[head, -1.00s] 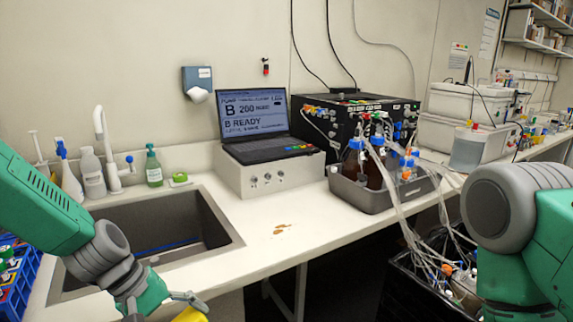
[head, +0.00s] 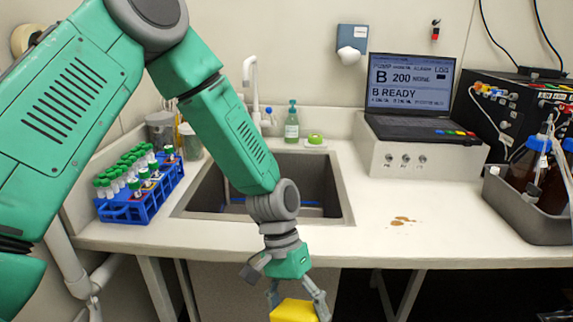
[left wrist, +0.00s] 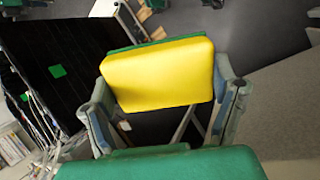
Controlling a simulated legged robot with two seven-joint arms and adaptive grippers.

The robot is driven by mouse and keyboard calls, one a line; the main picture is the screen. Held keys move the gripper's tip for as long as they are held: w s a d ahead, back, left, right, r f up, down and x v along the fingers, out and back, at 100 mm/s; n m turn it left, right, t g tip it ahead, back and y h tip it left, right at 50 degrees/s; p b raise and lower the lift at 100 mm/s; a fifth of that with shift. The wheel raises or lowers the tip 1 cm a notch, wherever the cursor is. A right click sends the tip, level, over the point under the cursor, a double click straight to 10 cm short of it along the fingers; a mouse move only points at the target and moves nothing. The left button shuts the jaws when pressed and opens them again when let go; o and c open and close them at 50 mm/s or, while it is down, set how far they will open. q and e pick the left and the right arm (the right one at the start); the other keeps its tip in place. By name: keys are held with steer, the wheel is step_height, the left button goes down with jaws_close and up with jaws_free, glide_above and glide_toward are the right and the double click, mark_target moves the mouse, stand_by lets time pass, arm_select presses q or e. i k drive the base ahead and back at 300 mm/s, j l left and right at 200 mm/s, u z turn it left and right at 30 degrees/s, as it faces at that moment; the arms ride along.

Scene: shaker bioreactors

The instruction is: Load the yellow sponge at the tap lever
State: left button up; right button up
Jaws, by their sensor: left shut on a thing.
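My left gripper (head: 298,300) is shut on the yellow sponge (head: 293,312), low in front of the counter's front edge in the head view. In the left wrist view the sponge (left wrist: 160,75) sits between the two fingers of the left gripper (left wrist: 165,100). The tap (head: 254,82) is a white faucet behind the sink (head: 180,205), with a small blue lever (head: 268,114) beside its base. The sponge is well apart from the lever. My right gripper is not in view.
A blue rack (head: 130,212) of green-capped tubes stands left of the sink. A green soap bottle (head: 292,124) and a green roll (head: 315,139) stand behind it. A laptop (head: 410,95) sits on a white box (head: 400,155) to the right. A brown spill (head: 403,221) marks the counter.

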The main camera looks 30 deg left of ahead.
mark_target(269, 110)
steer(key=i+l+u, duration=0.15)
steer(key=u, duration=0.35)
steer(key=l+u, duration=0.25)
steer(key=u, duration=0.25)
steer(key=i+l, duration=0.05)
